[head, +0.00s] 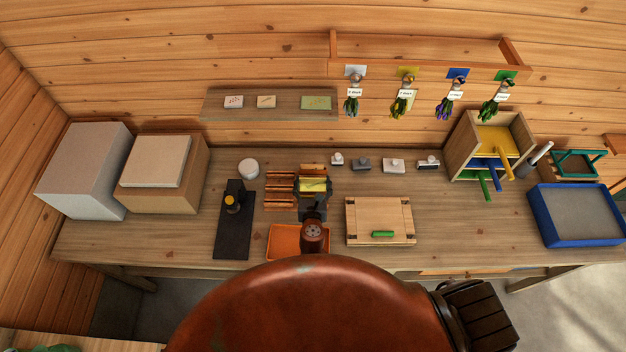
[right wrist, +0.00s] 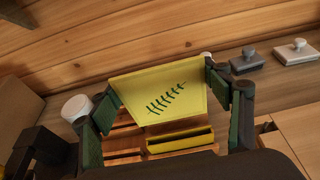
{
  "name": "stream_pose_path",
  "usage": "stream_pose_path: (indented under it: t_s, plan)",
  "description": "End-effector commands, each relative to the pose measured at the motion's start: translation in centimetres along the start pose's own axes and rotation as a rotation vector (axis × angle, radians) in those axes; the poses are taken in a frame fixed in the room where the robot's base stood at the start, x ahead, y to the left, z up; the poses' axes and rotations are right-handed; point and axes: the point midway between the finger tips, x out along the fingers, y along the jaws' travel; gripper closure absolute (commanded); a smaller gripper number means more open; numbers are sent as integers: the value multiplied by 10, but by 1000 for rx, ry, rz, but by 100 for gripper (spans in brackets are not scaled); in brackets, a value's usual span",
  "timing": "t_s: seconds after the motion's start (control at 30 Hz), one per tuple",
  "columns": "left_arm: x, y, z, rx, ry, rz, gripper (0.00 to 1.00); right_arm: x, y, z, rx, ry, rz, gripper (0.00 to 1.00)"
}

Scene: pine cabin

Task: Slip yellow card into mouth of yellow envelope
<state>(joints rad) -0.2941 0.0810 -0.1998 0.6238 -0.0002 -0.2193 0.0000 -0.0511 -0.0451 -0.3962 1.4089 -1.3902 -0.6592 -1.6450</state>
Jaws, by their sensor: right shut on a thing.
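My right gripper (head: 313,188) is over the middle of the bench and is shut on a yellow card (right wrist: 162,90). The card has a green fern print and spans upright between the two fingers (right wrist: 165,98) in the right wrist view. In the head view it shows as a small yellow patch (head: 313,184). A yellow envelope (right wrist: 181,142) stands in a slatted wooden rack, below and apart from the card in the wrist picture. Its open mouth shows as a dark slit. The gripper hides the envelope in the head view. My left gripper is not in view.
The wooden rack (head: 280,190) stands around the gripper. An orange tray (head: 284,240), a wooden board with a green bar (head: 380,212), a black mat (head: 233,240) and a white round tin (head: 248,168) are nearby. Several stamps (head: 393,165) line the back.

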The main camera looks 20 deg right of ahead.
Motion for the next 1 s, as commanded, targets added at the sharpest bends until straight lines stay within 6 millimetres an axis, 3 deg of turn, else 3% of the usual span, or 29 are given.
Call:
stream_pose_path:
  t_s: [0.17,0.33,0.8,1.0]
  plan:
    - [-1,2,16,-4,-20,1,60,0,0,0,-1,0,0,39]
    - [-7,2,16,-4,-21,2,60,-1,-1,1,-2,1,3,39]
    - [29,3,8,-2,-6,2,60,12,0,-41,-2,1,3,39]
    - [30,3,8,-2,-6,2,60,12,0,-43,-1,1,3,39]
